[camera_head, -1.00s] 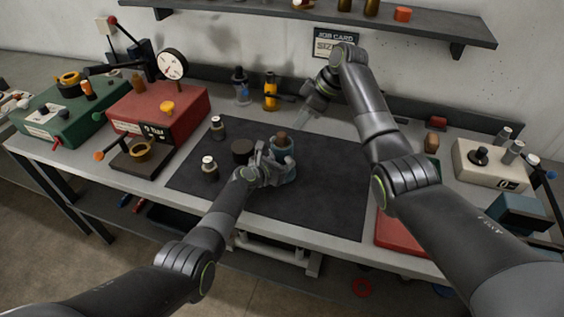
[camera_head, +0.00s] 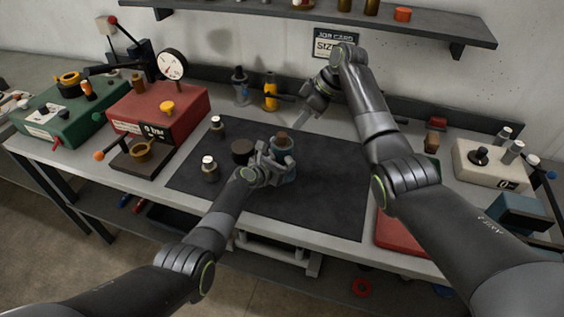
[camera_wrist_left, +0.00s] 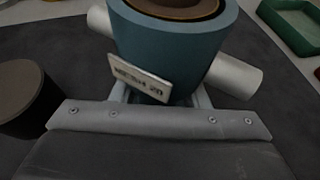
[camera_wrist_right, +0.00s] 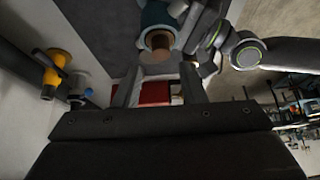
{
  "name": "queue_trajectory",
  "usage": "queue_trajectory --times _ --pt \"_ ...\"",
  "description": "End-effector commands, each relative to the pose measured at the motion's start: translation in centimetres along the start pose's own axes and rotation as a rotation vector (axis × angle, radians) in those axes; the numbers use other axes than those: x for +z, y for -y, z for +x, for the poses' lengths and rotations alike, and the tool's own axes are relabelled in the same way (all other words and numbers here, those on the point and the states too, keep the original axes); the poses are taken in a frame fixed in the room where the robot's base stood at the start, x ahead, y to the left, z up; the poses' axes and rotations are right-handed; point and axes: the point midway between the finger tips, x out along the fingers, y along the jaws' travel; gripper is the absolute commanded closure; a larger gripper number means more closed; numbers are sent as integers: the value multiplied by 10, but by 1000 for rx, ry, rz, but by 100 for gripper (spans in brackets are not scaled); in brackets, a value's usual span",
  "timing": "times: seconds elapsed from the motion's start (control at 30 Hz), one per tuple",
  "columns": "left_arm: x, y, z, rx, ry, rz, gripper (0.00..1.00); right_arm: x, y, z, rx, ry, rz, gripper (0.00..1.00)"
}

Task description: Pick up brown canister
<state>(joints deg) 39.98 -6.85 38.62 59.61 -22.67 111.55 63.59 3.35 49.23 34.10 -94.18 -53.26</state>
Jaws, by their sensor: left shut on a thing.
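A brown cylinder (camera_head: 283,138), likely the brown canister, stands upright inside a blue cup-like holder (camera_head: 286,172) on the dark mat. Its top ring shows in the left wrist view (camera_wrist_left: 178,8), and it also shows in the right wrist view (camera_wrist_right: 158,42). My left gripper (camera_head: 272,167) is shut on the blue holder, whose pale label plate (camera_wrist_left: 140,78) faces my left wrist. My right gripper (camera_head: 310,106) is open and empty, above and behind the holder, apart from it. A separate dark brown cylinder (camera_head: 242,150) stands just left of the holder.
Two small light-topped dark bottles (camera_head: 209,168) (camera_head: 217,127) stand on the mat's left side. A red gauge box (camera_head: 175,107) is at left. The mat's front right (camera_head: 330,205) is clear.

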Motion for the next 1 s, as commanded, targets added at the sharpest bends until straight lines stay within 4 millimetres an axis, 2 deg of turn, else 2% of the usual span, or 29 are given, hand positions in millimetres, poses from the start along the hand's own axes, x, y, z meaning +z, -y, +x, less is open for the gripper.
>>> queue_trajectory --times 0.03,0.1,0.37,0.6,0.73,1.0 --pt "0 0 0 0 -1 0 100 0 0 0 0 -1 0 56" --pt "0 0 0 0 -1 0 100 1 1 2 5 -7 3 48" --pt "-1 0 0 1 -1 0 100 12 9 29 100 -123 70 48" --pt "-1 0 0 1 -1 0 100 28 29 45 240 -318 192 48" --pt "-1 0 0 1 -1 0 100 37 43 42 313 -430 264 48" --pt "-1 0 0 1 -1 0 100 55 67 24 426 -608 380 48"
